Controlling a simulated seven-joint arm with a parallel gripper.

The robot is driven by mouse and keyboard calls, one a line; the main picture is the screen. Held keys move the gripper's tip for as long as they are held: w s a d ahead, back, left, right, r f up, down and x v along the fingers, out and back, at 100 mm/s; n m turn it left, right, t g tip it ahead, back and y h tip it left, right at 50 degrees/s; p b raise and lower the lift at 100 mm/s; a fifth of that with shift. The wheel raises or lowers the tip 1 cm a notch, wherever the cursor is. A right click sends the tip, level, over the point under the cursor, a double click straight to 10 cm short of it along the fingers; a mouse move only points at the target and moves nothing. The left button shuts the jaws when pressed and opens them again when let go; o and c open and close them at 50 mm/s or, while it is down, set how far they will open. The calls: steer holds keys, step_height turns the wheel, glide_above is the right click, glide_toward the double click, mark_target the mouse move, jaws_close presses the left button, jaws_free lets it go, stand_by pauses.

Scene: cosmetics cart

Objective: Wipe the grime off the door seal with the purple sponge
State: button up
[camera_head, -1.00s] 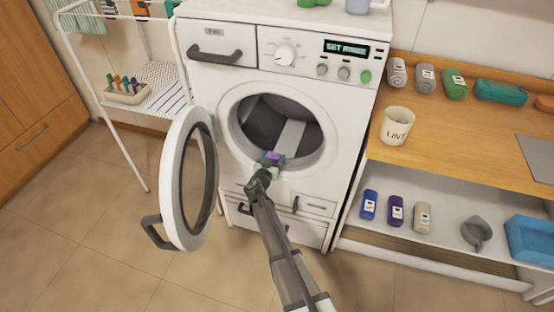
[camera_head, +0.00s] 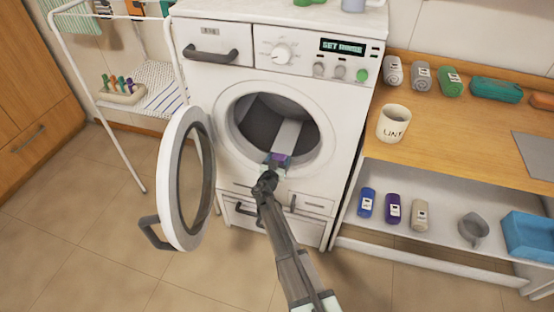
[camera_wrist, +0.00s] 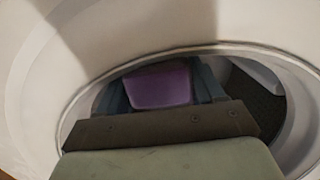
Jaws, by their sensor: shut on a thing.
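The purple sponge (camera_head: 280,158) is held at the lower edge of the washer's round opening. My gripper (camera_head: 274,166) is shut on it. In the wrist view the sponge (camera_wrist: 160,88) shows between the two blue-grey fingers, inside the opening. The door seal (camera_head: 314,150) rings the opening, and my gripper hides part of its lower stretch. I cannot tell whether the sponge presses on the seal. I cannot make out any grime. The washer door (camera_head: 168,178) stands wide open to the left.
A lint cup (camera_head: 393,124) and rolled cloths stand on the wooden counter (camera_head: 455,138) at right. Bottles, a scoop and a blue tub (camera_head: 530,237) sit on the shelf below. A drying rack (camera_head: 118,150) stands at left. The floor in front is clear.

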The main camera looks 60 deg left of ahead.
steer(key=shift+w+d, duration=0.1)
steer(key=shift+w, duration=0.05)
steer(key=shift+r, duration=3)
steer(key=shift+r, duration=0.1)
steer(key=shift+r, duration=1.4)
